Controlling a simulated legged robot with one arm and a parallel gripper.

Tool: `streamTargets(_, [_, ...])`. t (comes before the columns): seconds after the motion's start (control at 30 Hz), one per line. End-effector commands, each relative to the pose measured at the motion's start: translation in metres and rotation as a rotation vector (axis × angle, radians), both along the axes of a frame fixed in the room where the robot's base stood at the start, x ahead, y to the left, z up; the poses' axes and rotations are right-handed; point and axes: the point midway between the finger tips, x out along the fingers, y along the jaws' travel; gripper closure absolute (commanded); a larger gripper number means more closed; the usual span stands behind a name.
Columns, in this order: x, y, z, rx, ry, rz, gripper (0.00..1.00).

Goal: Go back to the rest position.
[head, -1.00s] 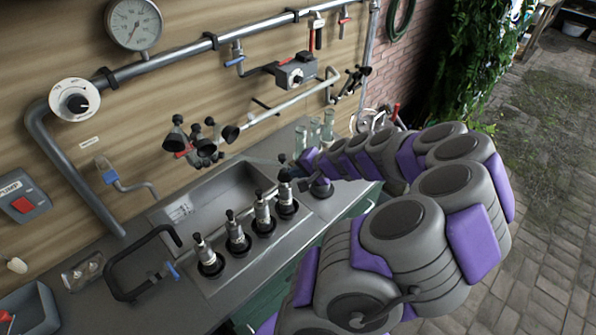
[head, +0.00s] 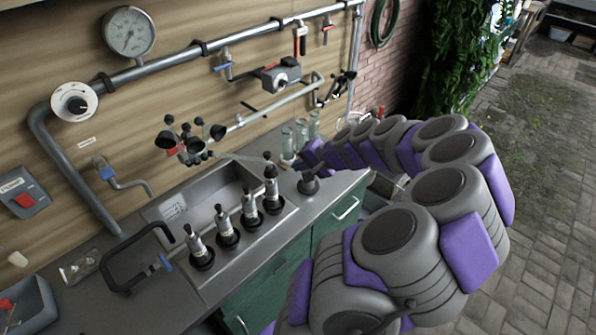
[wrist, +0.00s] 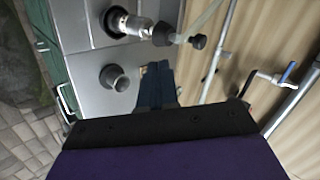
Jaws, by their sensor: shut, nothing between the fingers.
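My arm, grey and purple, arches in from the right of the head view and reaches over the counter. My gripper (head: 294,163) is at its far end, small and partly hidden by the arm. In the wrist view my gripper (wrist: 158,70) shows as two dark blue fingers, shut together with nothing between them. They are above the grey counter beside an empty round black socket (wrist: 115,77), which also shows in the head view (head: 308,183). The rest position itself is not marked in view.
Several silver black-topped fittings (head: 250,208) stand in a row before the sink (head: 212,192). Glass bottles (head: 301,130) stand near my gripper. Pipes and valves line the wall. Paved floor (head: 545,200) is open at right.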

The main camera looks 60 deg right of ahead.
Motion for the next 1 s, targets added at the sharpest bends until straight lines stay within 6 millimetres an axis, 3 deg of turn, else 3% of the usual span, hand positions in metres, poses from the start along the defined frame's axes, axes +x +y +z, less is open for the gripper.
streamTargets(0.33, [0.000, -0.009, 0.004, 0.008, 0.000, 0.002, 1.00])
streamTargets(0.77, [0.002, 0.003, 0.008, -0.003, 0.002, 0.012, 1.00])
streamTargets(0.87, [0.016, 0.021, 0.012, -0.008, 0.017, 0.076, 1.00])
streamTargets(0.97, [0.042, 0.062, 0.021, -0.021, 0.049, 0.209, 1.00])
streamTargets(1.0, [0.052, 0.084, 0.025, -0.031, 0.068, 0.277, 1.00])
